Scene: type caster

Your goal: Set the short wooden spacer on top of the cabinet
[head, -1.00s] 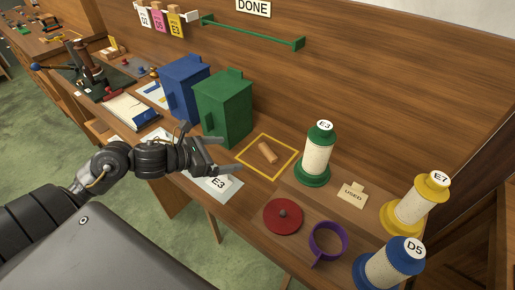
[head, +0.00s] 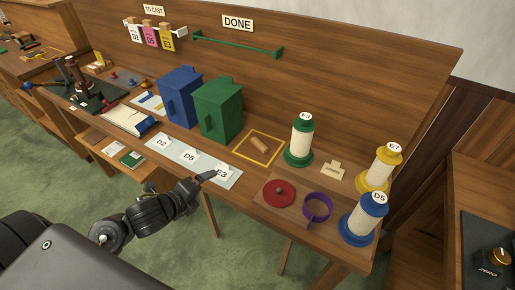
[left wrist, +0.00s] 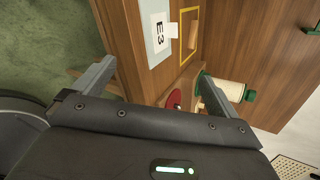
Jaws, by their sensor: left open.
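The short wooden spacer (head: 261,146) lies on the bench inside a yellow square outline (head: 242,152). It also shows in the left wrist view (left wrist: 193,35). A green cabinet-like box (head: 220,112) and a blue one (head: 180,98) stand upright to the left of the outline; I cannot tell which is the cabinet. My left gripper (head: 208,180) is by the bench's front edge, near the E3 card, apart from the spacer. In the left wrist view its fingers (left wrist: 152,85) are spread with nothing between them. My right gripper is not in view.
A green spool (head: 301,140) stands right of the outline, with yellow (head: 380,168) and blue (head: 362,218) spools further right. A red disc (head: 279,193) and purple ring (head: 317,207) lie near the front. A green rail (head: 238,44) is on the back panel.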

